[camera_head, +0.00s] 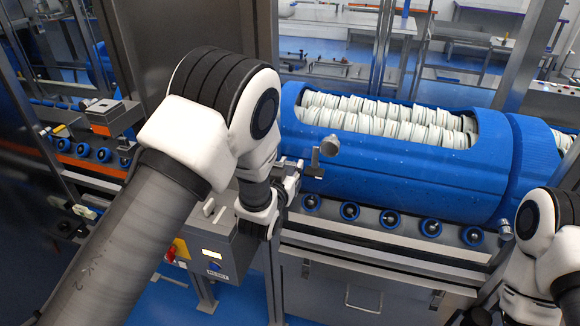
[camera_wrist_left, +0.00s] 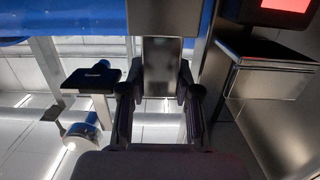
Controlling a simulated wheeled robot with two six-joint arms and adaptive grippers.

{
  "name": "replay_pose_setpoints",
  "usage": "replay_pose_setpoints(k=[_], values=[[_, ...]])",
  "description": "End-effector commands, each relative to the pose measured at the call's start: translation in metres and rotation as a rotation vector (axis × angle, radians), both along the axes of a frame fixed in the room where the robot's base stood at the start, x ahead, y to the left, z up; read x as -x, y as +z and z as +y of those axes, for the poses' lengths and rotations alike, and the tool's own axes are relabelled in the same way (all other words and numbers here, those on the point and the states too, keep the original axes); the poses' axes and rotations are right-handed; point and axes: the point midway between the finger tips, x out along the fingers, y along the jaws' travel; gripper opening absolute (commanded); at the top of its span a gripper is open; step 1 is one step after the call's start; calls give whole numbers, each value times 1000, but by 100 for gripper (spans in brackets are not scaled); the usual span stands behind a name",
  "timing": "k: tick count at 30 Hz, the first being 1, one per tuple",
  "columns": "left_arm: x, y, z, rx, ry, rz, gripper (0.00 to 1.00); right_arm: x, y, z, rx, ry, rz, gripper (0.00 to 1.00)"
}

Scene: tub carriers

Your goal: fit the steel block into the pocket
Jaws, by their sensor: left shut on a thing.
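My left gripper (camera_head: 290,180) is beside the left end of the blue tub carrier, above the front rail. In the left wrist view, its two dark fingers (camera_wrist_left: 158,100) are shut on the steel block (camera_wrist_left: 161,68), a grey upright rectangle between them. In the head view I cannot make out the block apart from the gripper and nearby metal parts. I cannot clearly identify the pocket in either view. My right arm shows at the right edge of the head view, but its fingertips cannot be seen.
The blue tub carrier (camera_head: 400,170), filled with pale discs, lies on a roller rail (camera_head: 380,240). A grey bracket with a round knob (camera_head: 329,146) stands close to the left gripper.

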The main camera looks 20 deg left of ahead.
Motion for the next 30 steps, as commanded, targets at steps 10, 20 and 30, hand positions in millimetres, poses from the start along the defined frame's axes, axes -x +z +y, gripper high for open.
replay_pose_setpoints(k=[10,20,30], values=[[0,-10,0,0,0,-1,4,0,-9,0,0,0,0,40],[0,-18,0,0,0,-1,4,0,-16,0,0,0,0,40],[0,-26,0,0,0,-1,4,0,-23,0,0,0,0,40]])
